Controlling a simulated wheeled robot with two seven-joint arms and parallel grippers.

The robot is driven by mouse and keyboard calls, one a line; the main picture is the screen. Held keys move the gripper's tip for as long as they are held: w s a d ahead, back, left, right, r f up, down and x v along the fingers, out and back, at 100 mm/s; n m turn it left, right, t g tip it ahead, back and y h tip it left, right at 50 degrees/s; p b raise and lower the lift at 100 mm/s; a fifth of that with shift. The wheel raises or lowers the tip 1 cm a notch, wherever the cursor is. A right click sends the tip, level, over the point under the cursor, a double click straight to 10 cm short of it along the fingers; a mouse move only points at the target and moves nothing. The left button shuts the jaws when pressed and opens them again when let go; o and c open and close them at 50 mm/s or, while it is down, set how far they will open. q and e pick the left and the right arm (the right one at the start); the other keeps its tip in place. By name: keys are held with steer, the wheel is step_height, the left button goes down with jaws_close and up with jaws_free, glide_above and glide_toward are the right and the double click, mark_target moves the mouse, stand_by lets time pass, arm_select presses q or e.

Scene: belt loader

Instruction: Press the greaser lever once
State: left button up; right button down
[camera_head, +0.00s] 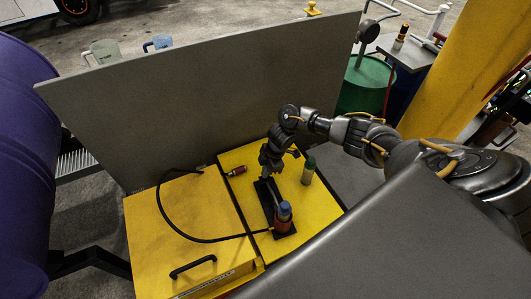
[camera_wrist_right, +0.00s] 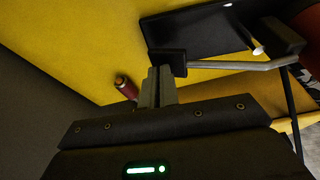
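The greaser is a red cylinder with a blue top (camera_head: 284,212) on a black base plate (camera_head: 264,195), on the right yellow box lid. In the right wrist view its lever (camera_wrist_right: 235,65) is a thin metal rod ending in a black handle block (camera_wrist_right: 167,62). The red cylinder (camera_wrist_right: 308,40) is at that view's right edge. My right gripper (camera_head: 266,174) is over the base plate's far end. In the wrist view its two fingers (camera_wrist_right: 157,85) are together, with tips at the handle block. I cannot tell whether they touch it. My left gripper is not in view.
A black hose (camera_head: 180,228) loops over the left yellow lid (camera_head: 160,215). A grey panel (camera_head: 200,105) rises behind. A purple drum (camera_head: 20,160) is at left.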

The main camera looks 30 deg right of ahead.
steer(key=shift+s+f, duration=0.15)
steer(key=shift+s, duration=0.05)
steer(key=shift+d+r, duration=0.1)
steer(key=shift+r, duration=0.2)
steer(key=w+v, duration=0.1)
steer(key=v, duration=0.9)
steer(key=shift+s+r, duration=0.25)
steer(key=shift+s, duration=0.05)
